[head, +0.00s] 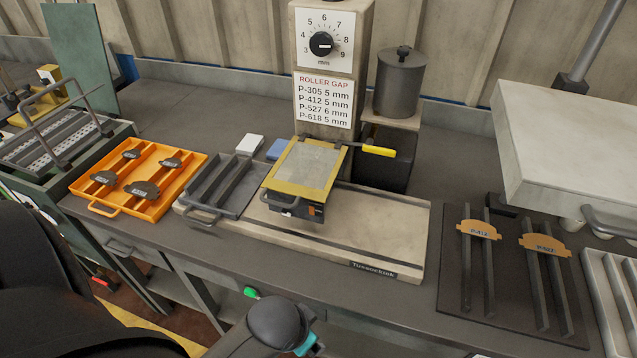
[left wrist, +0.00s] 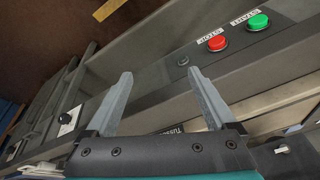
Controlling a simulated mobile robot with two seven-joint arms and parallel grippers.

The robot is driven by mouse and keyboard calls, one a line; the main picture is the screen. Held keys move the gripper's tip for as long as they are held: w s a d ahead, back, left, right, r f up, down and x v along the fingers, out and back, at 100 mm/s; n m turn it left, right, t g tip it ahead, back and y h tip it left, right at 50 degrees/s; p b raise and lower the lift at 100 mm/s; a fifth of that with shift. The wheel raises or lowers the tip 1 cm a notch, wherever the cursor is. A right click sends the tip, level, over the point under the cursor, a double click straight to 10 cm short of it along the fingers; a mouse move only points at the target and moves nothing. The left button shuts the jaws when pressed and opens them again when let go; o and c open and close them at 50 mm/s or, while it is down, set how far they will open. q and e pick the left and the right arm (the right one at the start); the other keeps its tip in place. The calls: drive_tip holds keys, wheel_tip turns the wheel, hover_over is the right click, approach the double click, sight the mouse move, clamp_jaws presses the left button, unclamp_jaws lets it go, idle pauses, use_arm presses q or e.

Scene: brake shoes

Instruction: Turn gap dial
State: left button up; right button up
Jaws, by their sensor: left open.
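The gap dial (head: 322,44) is a black round knob on a white plate with numbers from 3 to 9 and "mm", high on the column at the back. Its pale pointer mark is too small to read exactly. A roller gap card (head: 324,98) below it lists P-305 5 mm, P-412 5 mm, P-527 6 mm and P-618 5 mm. My left gripper (left wrist: 160,74) is open and empty in the left wrist view, near the bench front. In the head view only its dark wrist shows at the bottom, far from the dial; its fingers are hidden. My right gripper is not in view.
A yellow-framed unit with a yellow handle (head: 379,151) stands before the column. An orange tray (head: 112,212) with dark shoes is left; a grey canister (head: 400,82) is right of the column. Green (left wrist: 258,22) and red (left wrist: 217,43) buttons are on the bench front.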

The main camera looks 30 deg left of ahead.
use_arm(q)
drive_tip(key=w+a+r+m+t+y+p, duration=0.1)
drive_tip(key=w+a+r+m+p, duration=0.2)
drive_tip(key=r, duration=0.7)
drive_tip(key=m+t+y, duration=0.3)
drive_tip(key=m+t, duration=1)
drive_tip(key=m, duration=0.7)
approach(320, 46)
drive_tip(key=p+x, duration=0.2)
drive_tip(key=x, duration=0.7)
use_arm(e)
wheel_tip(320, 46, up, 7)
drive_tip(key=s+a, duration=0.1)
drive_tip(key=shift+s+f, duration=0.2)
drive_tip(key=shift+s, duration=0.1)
use_arm(q)
drive_tip(key=c, duration=1.4)
drive_tip(key=shift+o, duration=0.2)
